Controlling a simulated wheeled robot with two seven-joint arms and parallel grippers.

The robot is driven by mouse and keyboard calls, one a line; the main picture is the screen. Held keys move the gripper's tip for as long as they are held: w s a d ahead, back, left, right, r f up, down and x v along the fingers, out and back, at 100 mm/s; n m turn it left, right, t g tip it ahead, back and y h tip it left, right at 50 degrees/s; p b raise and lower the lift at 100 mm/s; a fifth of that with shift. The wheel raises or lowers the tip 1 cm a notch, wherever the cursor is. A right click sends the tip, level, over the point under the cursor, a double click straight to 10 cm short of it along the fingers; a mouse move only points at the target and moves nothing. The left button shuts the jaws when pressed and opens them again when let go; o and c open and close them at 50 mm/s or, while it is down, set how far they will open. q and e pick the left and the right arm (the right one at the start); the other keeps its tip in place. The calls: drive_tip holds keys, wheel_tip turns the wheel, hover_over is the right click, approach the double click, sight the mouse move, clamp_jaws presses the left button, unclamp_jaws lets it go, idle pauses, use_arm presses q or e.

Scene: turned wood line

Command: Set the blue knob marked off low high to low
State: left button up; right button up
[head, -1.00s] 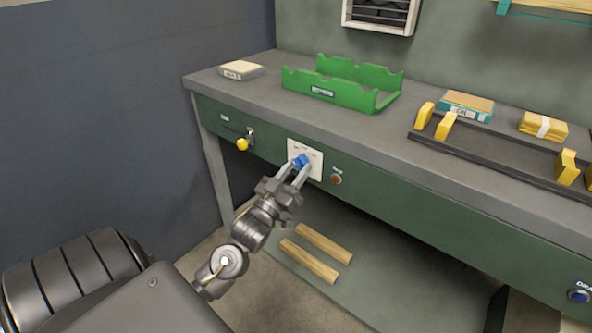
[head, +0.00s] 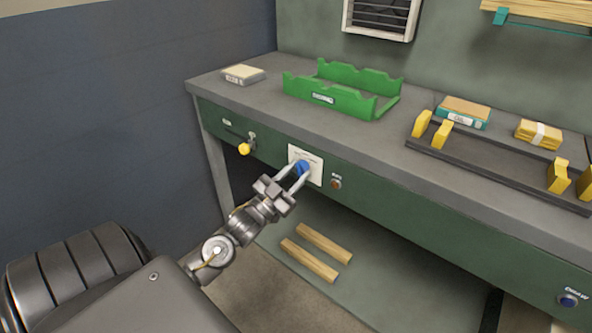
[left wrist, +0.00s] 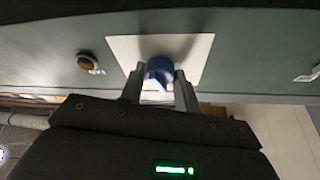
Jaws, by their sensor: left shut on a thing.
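The blue knob (head: 301,168) sits on a white plate (head: 317,160) on the green front panel of the bench. My left gripper (head: 297,174) is at the knob, with its two fingers on either side of it and shut on it. In the left wrist view the knob (left wrist: 160,70) shows between the two fingertips (left wrist: 160,82), in front of the white plate (left wrist: 200,48). The off, low and high marks are too small to read, so I cannot tell which setting the knob is at. My right gripper is not in view.
Right of the plate is a brown button (head: 336,183); left is a yellow-knobbed lever (head: 244,148). A blue button (head: 568,300) is far right. On the bench stand a green cradle (head: 345,98) and a dark rack (head: 490,172). Wooden strips (head: 310,260) lie below.

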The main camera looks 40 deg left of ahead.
use_arm(q)
drive_tip(key=m+h+p, duration=0.1)
drive_tip(key=m, duration=0.3)
drive_tip(key=shift+a+r+g+h+p, duration=0.15)
drive_tip(key=shift+g+h+p, duration=0.15)
drive_tip(key=shift+h+p, duration=0.1)
drive_tip(key=shift+m+g+h+p, duration=0.3)
drive_tip(key=shift+m, duration=0.7)
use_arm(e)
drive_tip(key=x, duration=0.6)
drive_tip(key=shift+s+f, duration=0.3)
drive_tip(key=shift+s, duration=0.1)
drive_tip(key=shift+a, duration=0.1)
use_arm(q)
drive_tip(key=o, duration=1)
drive_tip(key=v, duration=1.1)
drive_tip(key=shift+w, duration=0.1)
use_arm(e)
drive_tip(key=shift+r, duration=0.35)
